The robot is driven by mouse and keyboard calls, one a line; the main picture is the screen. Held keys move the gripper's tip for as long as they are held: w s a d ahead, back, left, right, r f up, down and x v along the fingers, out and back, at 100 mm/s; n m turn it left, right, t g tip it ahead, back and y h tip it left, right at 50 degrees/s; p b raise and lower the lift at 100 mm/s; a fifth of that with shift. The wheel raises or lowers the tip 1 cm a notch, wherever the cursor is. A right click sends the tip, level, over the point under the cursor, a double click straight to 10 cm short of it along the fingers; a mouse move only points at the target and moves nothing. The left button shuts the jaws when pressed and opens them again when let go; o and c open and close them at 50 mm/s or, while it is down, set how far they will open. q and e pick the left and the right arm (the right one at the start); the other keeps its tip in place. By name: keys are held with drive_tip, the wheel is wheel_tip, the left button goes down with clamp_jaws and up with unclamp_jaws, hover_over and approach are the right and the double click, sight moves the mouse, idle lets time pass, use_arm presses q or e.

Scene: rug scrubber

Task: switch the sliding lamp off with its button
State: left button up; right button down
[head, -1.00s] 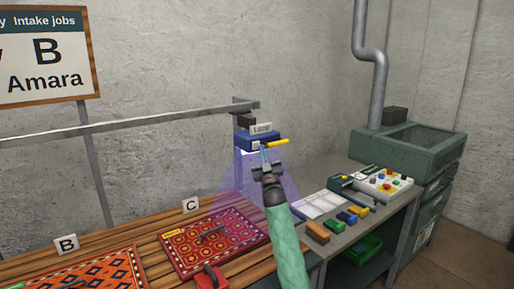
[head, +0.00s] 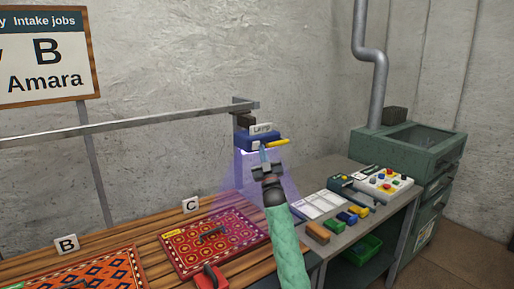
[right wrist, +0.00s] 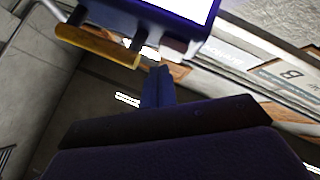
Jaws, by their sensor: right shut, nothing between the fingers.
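The sliding lamp (head: 252,139) is a blue box hanging at the right end of the rail, with a yellow handle (head: 278,142) on its right side and a "Lamp" label on top. A violet glow shows below it, so it is lit. In the right wrist view the lamp's blue body (right wrist: 140,18) has a bright white underside, and the yellow handle (right wrist: 97,46) is at left. My right gripper (head: 264,152) is shut and empty, its tips close to the lamp's front; contact cannot be told. The button is not clearly visible. My left gripper is not in view.
The metal rail (head: 120,128) runs left from the lamp. Below are a patterned red rug (head: 190,255) on the slatted bench and a red-handled tool (head: 210,277). At right, a grey side table (head: 335,240) holds coloured blocks and a button panel (head: 383,183).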

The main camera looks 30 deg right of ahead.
drive_tip(key=shift+w, duration=0.15)
idle(0.4)
drive_tip(key=shift+w+b, duration=0.3)
drive_tip(key=shift+w+a, duration=0.1)
drive_tip(key=shift+w, duration=0.2)
idle(0.8)
drive_tip(key=shift+s, duration=0.8)
drive_tip(key=s, duration=0.6)
drive_tip(key=shift+d+p, duration=0.3)
drive_tip(key=shift+p, duration=0.1)
